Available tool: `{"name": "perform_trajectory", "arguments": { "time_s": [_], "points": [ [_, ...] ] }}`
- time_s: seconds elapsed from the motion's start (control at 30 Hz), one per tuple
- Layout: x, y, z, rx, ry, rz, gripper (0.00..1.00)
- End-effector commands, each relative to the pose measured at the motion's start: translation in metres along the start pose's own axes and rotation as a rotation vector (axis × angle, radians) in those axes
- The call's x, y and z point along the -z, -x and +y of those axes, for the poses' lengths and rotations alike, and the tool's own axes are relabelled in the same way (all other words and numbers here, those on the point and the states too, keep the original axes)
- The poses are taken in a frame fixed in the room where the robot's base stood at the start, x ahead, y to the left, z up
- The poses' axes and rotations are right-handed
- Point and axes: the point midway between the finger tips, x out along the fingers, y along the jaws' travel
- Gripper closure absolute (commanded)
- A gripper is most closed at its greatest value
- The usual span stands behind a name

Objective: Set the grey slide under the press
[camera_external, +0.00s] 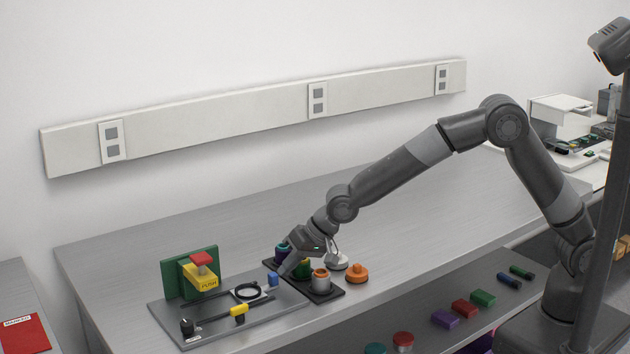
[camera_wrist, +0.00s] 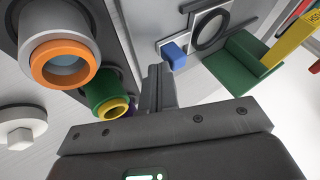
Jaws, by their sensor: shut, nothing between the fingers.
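The press stands on a grey base plate (camera_external: 215,330) at the front left, with a green back panel (camera_external: 177,266), a yellow block marked PUSH (camera_external: 199,279) and a red top (camera_external: 202,259). What looks like the grey slide (camera_external: 248,292) is a light square with a dark ring, lying right of the press. A blue block (camera_external: 273,279) sits at its right end; in the wrist view the blue block (camera_wrist: 174,56) is just beyond my fingertips. My gripper (camera_external: 282,273) is shut and empty beside the blue block. It points down and left; contact cannot be told.
A dark tray (camera_external: 323,293) with several coloured-rimmed cylinders stands close right of my gripper. An orange knob (camera_external: 357,273) lies beyond it. A yellow clip (camera_external: 238,311) sits on a black bar at the plate's front. The bench behind is clear.

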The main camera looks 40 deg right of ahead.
Motion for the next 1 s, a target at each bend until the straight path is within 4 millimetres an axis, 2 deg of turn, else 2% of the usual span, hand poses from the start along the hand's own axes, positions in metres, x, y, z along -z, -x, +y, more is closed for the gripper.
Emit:
{"name": "perform_trajectory", "arguments": {
  "time_s": [0.47, 0.8, 1.0],
  "points": [
    [0.000, -0.005, -0.005, 0.000, 0.000, -0.001, 1.00],
    [0.000, -0.036, -0.063, 0.001, 0.002, 0.000, 1.00],
    [0.000, -0.051, -0.091, 0.001, 0.001, 0.000, 1.00]
  ]
}}
